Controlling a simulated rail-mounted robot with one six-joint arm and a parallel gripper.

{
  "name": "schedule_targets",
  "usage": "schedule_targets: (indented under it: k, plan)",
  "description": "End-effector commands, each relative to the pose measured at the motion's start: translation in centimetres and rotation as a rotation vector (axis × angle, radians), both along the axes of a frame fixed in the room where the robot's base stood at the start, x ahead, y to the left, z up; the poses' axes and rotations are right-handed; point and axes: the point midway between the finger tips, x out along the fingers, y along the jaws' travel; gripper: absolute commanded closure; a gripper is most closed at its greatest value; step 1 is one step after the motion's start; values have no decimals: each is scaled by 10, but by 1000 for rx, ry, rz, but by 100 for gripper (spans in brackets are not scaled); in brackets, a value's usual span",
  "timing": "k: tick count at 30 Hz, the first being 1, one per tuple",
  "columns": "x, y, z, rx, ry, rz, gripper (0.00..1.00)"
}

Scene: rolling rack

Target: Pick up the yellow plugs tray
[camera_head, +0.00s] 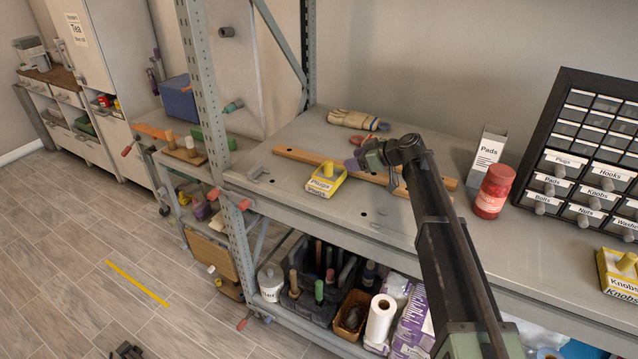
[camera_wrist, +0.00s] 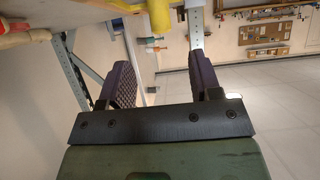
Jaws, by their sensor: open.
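The yellow plugs tray (camera_head: 322,192) sits on the grey bench top in the head view, left of my gripper. It is a small box with a "Plugs" label on its front and a yellow knob standing up from it. My gripper (camera_head: 354,165) is just right of the tray, its purple fingertips close to it; the arm hides part of the bench. In the wrist view, my gripper (camera_wrist: 160,68) has its two fingers spread wide with nothing between them. A yellow part (camera_wrist: 160,15), likely of the tray, shows at the top edge beyond the fingers.
A wooden strip (camera_head: 300,157) lies behind the tray, and gloves (camera_head: 352,120) lie farther back. A red jar (camera_head: 493,191), a Pads box (camera_head: 487,155) and a drawer cabinet (camera_head: 585,150) stand to the right. A yellow Knobs tray (camera_head: 619,277) is at far right. A rack post (camera_head: 237,250) stands left.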

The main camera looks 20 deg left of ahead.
Motion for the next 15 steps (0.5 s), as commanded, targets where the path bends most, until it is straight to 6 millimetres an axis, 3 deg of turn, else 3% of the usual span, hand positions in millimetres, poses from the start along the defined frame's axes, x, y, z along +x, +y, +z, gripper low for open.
schedule_targets:
  k: [6,15]
  plan:
    - [5,36,-25,-1,0,2,42]
    - [6,57,-33,-2,1,2,42]
